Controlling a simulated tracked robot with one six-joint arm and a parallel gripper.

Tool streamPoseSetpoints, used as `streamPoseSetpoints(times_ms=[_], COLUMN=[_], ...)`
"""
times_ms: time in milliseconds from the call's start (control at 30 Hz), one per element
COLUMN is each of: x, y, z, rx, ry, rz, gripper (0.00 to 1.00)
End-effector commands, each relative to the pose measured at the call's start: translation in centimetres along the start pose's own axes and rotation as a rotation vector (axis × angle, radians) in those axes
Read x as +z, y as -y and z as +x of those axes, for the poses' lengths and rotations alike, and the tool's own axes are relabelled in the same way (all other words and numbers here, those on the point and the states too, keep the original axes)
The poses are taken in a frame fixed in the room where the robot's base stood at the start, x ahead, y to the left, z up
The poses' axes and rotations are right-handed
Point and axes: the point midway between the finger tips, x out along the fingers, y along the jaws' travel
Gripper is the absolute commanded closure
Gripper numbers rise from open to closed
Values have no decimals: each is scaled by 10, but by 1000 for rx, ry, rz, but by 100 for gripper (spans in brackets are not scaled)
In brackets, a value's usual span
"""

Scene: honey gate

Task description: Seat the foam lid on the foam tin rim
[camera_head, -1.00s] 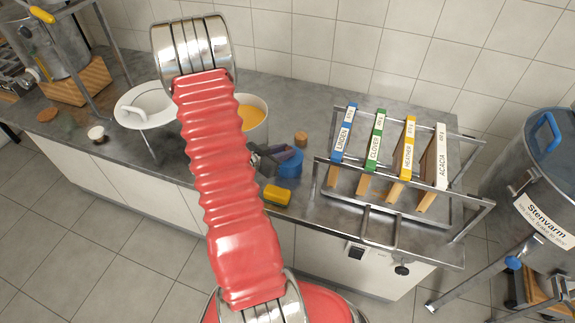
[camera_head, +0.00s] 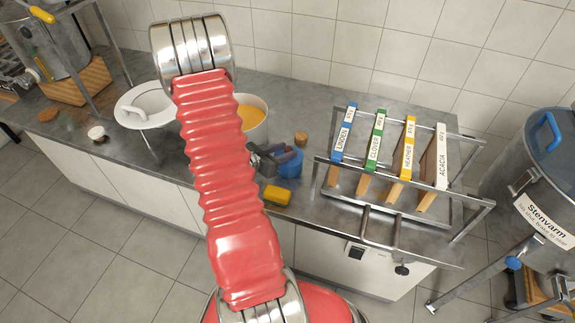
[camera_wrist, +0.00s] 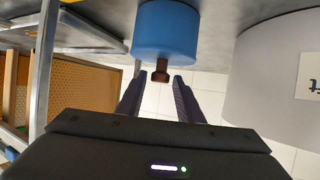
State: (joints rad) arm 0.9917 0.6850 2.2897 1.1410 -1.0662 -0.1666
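The blue foam tin (camera_head: 291,162) stands on the counter, partly behind my gripper (camera_head: 279,155) in the head view. In the wrist view, which looks upside down, the blue cylinder (camera_wrist: 165,30) has a brown knob (camera_wrist: 160,72) pointing toward my gripper (camera_wrist: 160,86). The knob appears to belong to the lid, at the tin's top end. Whether the lid sits flush on the rim cannot be told. My fingers are apart, with clear gaps on both sides of the knob, and hold nothing.
A yellow sponge (camera_head: 276,195) lies in front of the tin. A pot of orange honey (camera_head: 252,117) stands to its left and a brown cork (camera_head: 301,138) behind it. A metal rack (camera_head: 397,223) with labelled frames stands to the right. A white strainer (camera_head: 143,107) is further left.

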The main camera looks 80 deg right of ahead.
Motion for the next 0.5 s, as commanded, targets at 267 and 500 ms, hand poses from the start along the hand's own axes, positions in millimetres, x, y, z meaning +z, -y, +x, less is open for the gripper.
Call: streamPoseSetpoints(times_ms=[267,500], x=[0,0], y=[0,0], z=[-6,-11], rx=[-1,-1], ry=[-1,0], rz=[0,-1], gripper=[67,67])
